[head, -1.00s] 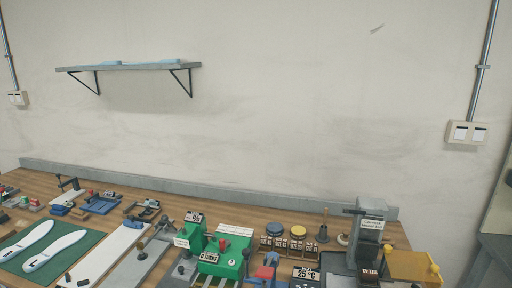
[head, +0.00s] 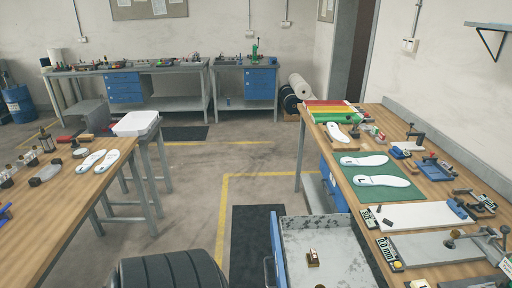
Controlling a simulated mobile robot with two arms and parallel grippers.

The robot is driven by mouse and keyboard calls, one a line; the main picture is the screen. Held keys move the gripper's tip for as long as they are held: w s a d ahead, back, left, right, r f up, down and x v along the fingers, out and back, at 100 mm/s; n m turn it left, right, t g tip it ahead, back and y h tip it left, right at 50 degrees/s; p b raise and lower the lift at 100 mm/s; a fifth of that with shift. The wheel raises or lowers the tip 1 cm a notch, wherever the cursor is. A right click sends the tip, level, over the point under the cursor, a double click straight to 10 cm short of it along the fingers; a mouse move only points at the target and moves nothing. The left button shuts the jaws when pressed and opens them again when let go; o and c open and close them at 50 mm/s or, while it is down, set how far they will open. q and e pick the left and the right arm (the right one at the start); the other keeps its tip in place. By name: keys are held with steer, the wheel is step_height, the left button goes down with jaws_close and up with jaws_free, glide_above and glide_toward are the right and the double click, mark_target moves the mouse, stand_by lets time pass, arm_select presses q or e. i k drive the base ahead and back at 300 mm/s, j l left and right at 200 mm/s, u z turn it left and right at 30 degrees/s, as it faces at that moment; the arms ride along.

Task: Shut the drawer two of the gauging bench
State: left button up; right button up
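The workbench on the right (head: 338,176) has insoles, a green mat and gauges on its wooden top; I take it as the gauging bench. A drawer (head: 335,248) with a grey metal inside stands pulled out from it at the bottom of the head view. Its blue front (head: 277,247) and handle face left, into the aisle. A small brass-coloured piece (head: 313,258) lies in the drawer. No drawer number is readable. The drawer's near part is cut off by the bottom edge. Neither gripper is in view.
A second wooden bench (head: 60,220) with insoles stands at the left. A white tray (head: 137,123) sits on a stand behind it. Dark mat (head: 256,225) and yellow-lined floor lie in the aisle left of the drawer. Far benches (head: 165,102) line the back wall.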

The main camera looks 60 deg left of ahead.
mark_target(347, 260)
steer(key=u, duration=0.4)
steer(key=j+u, duration=0.1)
steer(key=u, duration=0.75)
steer(key=i+u, duration=0.1)
steer(key=u, duration=0.35)
